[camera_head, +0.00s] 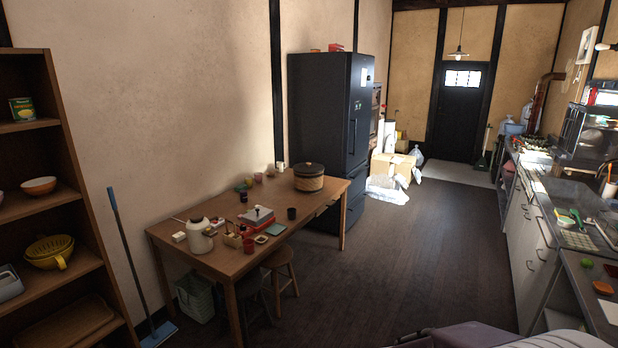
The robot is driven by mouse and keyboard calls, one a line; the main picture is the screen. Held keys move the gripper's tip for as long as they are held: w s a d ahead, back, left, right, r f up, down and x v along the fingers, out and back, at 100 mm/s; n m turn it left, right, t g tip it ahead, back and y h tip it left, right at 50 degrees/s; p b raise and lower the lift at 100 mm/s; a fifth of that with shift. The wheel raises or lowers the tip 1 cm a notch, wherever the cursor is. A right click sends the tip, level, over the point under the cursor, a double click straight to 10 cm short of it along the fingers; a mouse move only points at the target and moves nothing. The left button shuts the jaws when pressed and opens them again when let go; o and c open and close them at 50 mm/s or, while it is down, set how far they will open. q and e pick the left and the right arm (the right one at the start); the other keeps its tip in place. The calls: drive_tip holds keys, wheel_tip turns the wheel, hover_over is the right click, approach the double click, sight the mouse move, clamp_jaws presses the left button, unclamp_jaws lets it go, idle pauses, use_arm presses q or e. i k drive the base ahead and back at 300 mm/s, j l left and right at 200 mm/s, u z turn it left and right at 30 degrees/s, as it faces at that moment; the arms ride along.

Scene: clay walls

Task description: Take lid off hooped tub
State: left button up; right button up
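The hooped tub (309,183) is a round, light wooden tub with a darker band, standing upright near the far right end of the wooden table. A dark round lid (309,169) with a small knob sits on top and covers its opening. The inside of the tub is hidden. Neither of my grippers shows in the head view.
The floor (410,260) between table and right counter is clear.

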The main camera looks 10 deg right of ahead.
sight(303, 167)
drive_tip(key=i+l+z, duration=0.4)
drive_tip(key=i+l, duration=0.2)
drive_tip(key=i, duration=0.4)
drive_tip(key=i+l+z, duration=0.25)
drive_tip(key=i+z, duration=0.15)
drive_tip(key=i, duration=0.65)
drive_tip(key=i+z, duration=0.4)
drive_tip(key=i, duration=0.65)
drive_tip(key=i+u, duration=0.2)
drive_tip(key=i, duration=0.4)
drive_tip(key=i+l+u, duration=0.1)
drive_tip(key=i+u, duration=0.15)
drive_tip(key=i, duration=0.3)
drive_tip(key=i+l+u, duration=0.2)
drive_tip(key=i, duration=0.35)
drive_tip(key=i+u, duration=0.2)
drive_tip(key=u, duration=0.25)
drive_tip(key=i+j+u, duration=0.1)
drive_tip(key=u, duration=0.4)
drive_tip(key=i+l+u, duration=0.15)
drive_tip(key=i+u, duration=0.15)
drive_tip(key=u, duration=0.15)
drive_tip(key=i+l+u, duration=0.1)
drive_tip(key=u, duration=0.35)
drive_tip(key=i+l+u, duration=0.2)
drive_tip(key=u, duration=0.3)
